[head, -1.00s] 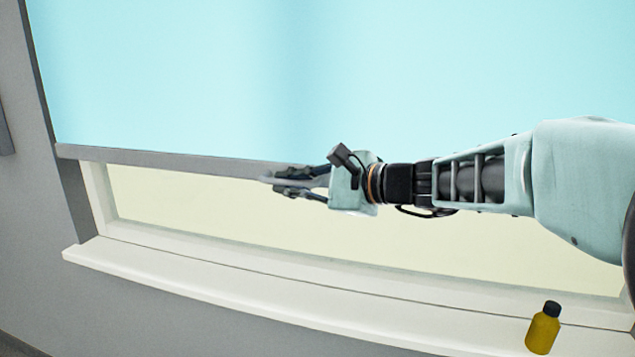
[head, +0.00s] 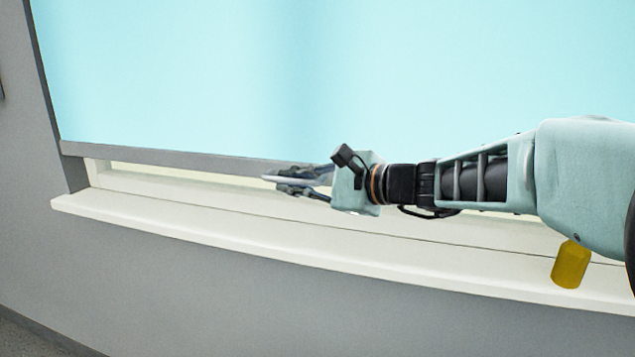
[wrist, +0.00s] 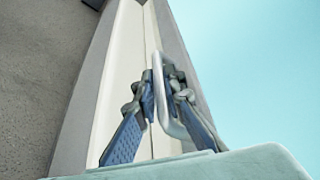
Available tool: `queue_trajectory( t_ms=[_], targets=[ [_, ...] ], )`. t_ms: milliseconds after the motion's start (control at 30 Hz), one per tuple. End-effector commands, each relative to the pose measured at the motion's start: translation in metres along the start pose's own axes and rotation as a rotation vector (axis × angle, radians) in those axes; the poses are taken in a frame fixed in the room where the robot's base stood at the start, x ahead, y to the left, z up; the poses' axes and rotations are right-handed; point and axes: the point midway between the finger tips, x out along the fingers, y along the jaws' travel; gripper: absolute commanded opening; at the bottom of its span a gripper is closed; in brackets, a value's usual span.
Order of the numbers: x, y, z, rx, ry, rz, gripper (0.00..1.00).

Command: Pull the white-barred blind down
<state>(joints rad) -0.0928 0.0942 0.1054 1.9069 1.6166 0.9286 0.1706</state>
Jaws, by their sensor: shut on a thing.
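The light blue blind (head: 200,80) covers most of the window, and its bottom bar (head: 180,158) hangs a little above the sill. The bar looks whitish grey. My gripper (head: 278,183) is at the bar's lower edge in the head view. In the wrist view my gripper (wrist: 165,95) has its fingers shut on a pale loop-like handle (wrist: 163,90) of the blind. The blind's sheet (wrist: 240,70) fills the right of the wrist view. The part of the bar behind my gripper and arm is hidden.
The white window sill (head: 200,222) runs below the blind. A yellow bottle (head: 571,265) stands on the sill at the right, its top hidden behind my arm. Grey wall (head: 200,290) lies below the sill, and the space in front of it is clear.

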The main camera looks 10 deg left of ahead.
Motion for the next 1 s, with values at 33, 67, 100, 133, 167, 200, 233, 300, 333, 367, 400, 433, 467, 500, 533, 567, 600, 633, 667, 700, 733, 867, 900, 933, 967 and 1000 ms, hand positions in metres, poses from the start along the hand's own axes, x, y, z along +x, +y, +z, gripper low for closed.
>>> queue_trajectory(
  t_ms=[33, 67, 100, 133, 167, 200, 233, 300, 333, 367, 400, 433, 467, 500, 533, 567, 600, 633, 667, 700, 733, 867, 900, 933, 967, 1000],
  targets=[
    [0.001, 0.005, -0.003, 0.002, 0.003, 0.006, 0.00],
    [0.001, 0.005, -0.003, 0.002, 0.003, 0.007, 0.00],
    [0.001, 0.005, -0.003, 0.002, 0.003, 0.008, 0.00],
    [0.001, 0.006, -0.003, 0.002, 0.003, 0.008, 0.00],
    [0.001, 0.006, -0.003, 0.002, 0.003, 0.009, 0.00],
    [0.001, 0.006, -0.003, 0.002, 0.004, 0.009, 0.00],
    [0.001, 0.006, -0.004, 0.002, 0.004, 0.010, 0.00],
    [0.001, 0.007, -0.004, 0.003, 0.004, 0.011, 0.00],
    [0.001, 0.007, -0.004, 0.003, 0.004, 0.011, 0.00],
    [0.001, 0.007, -0.004, 0.003, 0.004, 0.012, 0.12],
    [0.001, 0.007, -0.004, 0.003, 0.004, 0.012, 0.16],
    [0.001, 0.007, -0.004, 0.003, 0.004, 0.012, 0.19],
    [0.001, 0.007, -0.004, 0.002, 0.004, 0.012, 0.23],
    [0.001, 0.007, -0.004, 0.002, 0.004, 0.011, 0.27],
    [0.001, 0.006, -0.003, 0.002, 0.003, 0.010, 0.27],
    [0.001, 0.006, -0.003, 0.002, 0.003, 0.009, 0.27],
    [0.001, 0.006, -0.003, 0.002, 0.003, 0.009, 0.27],
    [0.001, 0.005, -0.003, 0.001, 0.003, 0.008, 0.27],
    [0.001, 0.005, -0.003, 0.001, 0.002, 0.008, 0.27],
    [0.001, 0.005, -0.002, 0.001, 0.002, 0.007, 0.27],
    [0.001, 0.005, -0.002, 0.001, 0.002, 0.007, 0.27],
    [-0.004, 0.004, -0.002, 0.000, 0.003, 0.005, 0.27],
    [-0.008, 0.003, -0.002, -0.001, 0.004, 0.005, 0.27],
    [-0.012, 0.003, -0.002, -0.001, 0.003, 0.004, 0.27],
    [-0.016, 0.003, -0.002, -0.002, 0.003, 0.004, 0.27],
    [-0.023, 0.003, -0.002, -0.001, 0.004, 0.004, 0.27]
  ],
)
